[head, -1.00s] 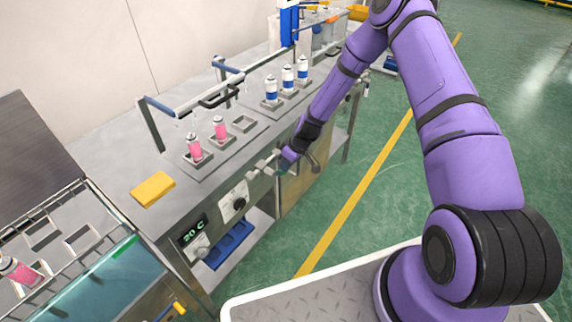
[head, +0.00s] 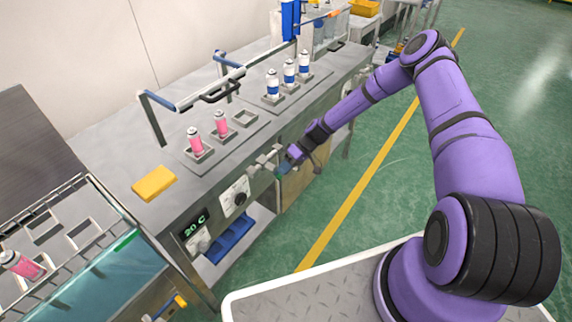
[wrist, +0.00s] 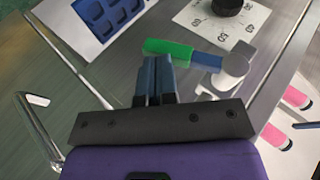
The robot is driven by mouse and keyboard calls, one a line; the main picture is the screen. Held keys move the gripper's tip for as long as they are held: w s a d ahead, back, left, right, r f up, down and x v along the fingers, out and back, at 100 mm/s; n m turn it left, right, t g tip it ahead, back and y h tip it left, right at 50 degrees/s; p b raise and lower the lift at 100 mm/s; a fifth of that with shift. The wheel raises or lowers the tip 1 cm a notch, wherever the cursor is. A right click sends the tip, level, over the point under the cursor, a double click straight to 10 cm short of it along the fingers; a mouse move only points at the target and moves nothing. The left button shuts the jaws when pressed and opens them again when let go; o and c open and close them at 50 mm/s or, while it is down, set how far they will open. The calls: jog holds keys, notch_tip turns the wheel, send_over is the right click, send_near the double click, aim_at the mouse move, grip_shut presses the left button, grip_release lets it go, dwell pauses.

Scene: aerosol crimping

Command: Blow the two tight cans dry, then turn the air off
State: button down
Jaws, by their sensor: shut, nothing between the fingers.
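Two pink cans with white tops, a left one (head: 195,142) and a right one (head: 220,125), stand upright in square holders on the bench, beneath a rail with a black handle (head: 222,91). They show at the right edge of the wrist view (wrist: 298,98). A valve lever with a green end (wrist: 168,48) and a blue part sticks out from a grey valve body (wrist: 237,66) on the bench front. My gripper (head: 282,172) is shut and empty at this lever; its fingers (wrist: 152,72) appear just beside the green end. Contact is unclear. No air stream is clearly visible.
An empty holder (head: 244,118) sits right of the pink cans. Several blue-banded cans (head: 289,72) stand farther back. A yellow sponge-like block (head: 154,183) lies at the bench front. Another pink can (head: 20,264) lies tilted at a rack over a water bath (head: 110,275). A dial (head: 237,198) is left of the valve.

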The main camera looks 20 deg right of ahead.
jog(key=shift+s+a+f+m+g+y, duration=0.15)
jog(key=shift+s+a+f+g+y, duration=0.1)
jog(key=shift+a+f+g+y, duration=0.25)
jog(key=shift+s+a+f+m+g+y, duration=0.15)
jog(key=shift+s+a+f+g+y, duration=0.1)
jog(key=shift+y, duration=0.35)
jog(key=shift+s+f, duration=0.1)
jog(key=w+f+v, duration=0.1)
jog(key=f+v, duration=0.1)
jog(key=v, duration=1.1)
jog(key=shift+w+d, duration=0.35)
jog(key=shift+d, duration=0.2)
jog(key=shift+f, duration=0.1)
